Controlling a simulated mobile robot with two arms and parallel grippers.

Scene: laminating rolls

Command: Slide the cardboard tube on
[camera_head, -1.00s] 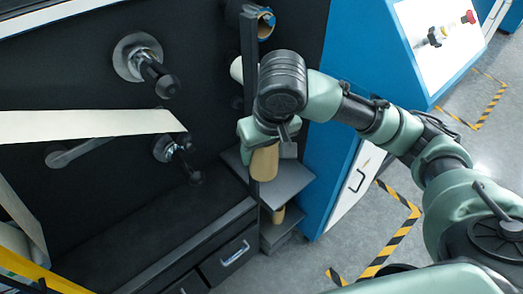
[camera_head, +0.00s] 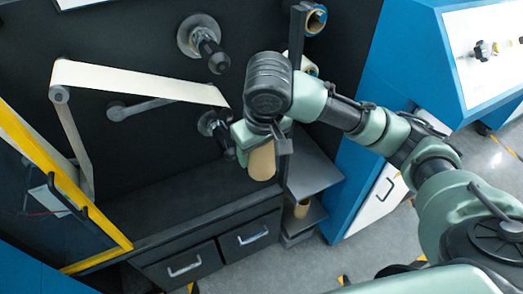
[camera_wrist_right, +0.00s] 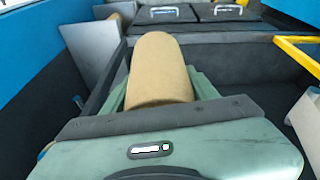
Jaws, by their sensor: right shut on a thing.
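The cardboard tube (camera_head: 262,162) is plain brown and sits in my right gripper (camera_head: 258,145) in the head view. In the right wrist view the tube (camera_wrist_right: 160,65) points away between the two fingers of the gripper (camera_wrist_right: 160,88). The lower black spindle (camera_head: 213,124) on the dark machine wall is just left of the gripper, partly behind it. The tube is apart from it in the picture; the depth between them is unclear. An upper black spindle (camera_head: 210,50) with a round flange is bare. My left gripper is not in view.
A cream web (camera_head: 140,80) runs across the machine left of the lower spindle. A yellow-framed guard (camera_head: 60,180) stands at left. Grey shelves (camera_head: 312,172) at right hold another tube (camera_head: 301,208). Drawers (camera_head: 250,235) lie below the ledge.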

